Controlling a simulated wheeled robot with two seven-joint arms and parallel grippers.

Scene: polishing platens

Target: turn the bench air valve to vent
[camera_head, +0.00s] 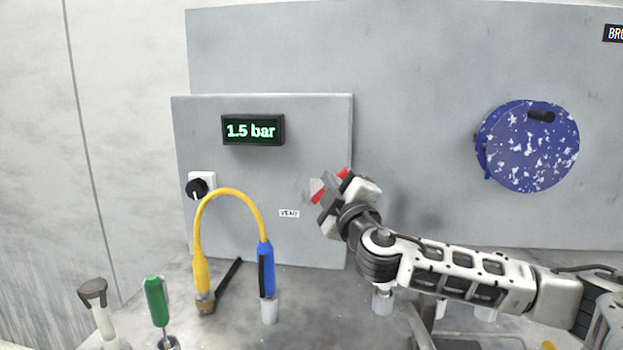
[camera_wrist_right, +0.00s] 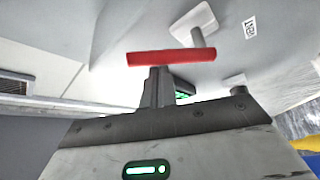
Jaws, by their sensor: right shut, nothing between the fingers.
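The air valve's red bar handle (camera_head: 318,197) is on the grey panel, largely hidden behind my right gripper (camera_head: 329,190) in the head view. In the wrist view the red handle (camera_wrist_right: 185,57) lies across the picture, on a stem from a pale plate. My right gripper (camera_wrist_right: 158,88) is shut and empty, its fingertips right at the handle; I cannot tell whether they touch. A VENT label (camera_head: 289,213) is left of and below the handle. A display (camera_head: 252,130) reads 1.5 bar. My left gripper is not in view.
A black knob (camera_head: 197,187) is on the panel's left. A blue speckled disc (camera_head: 530,155) hangs at the right.

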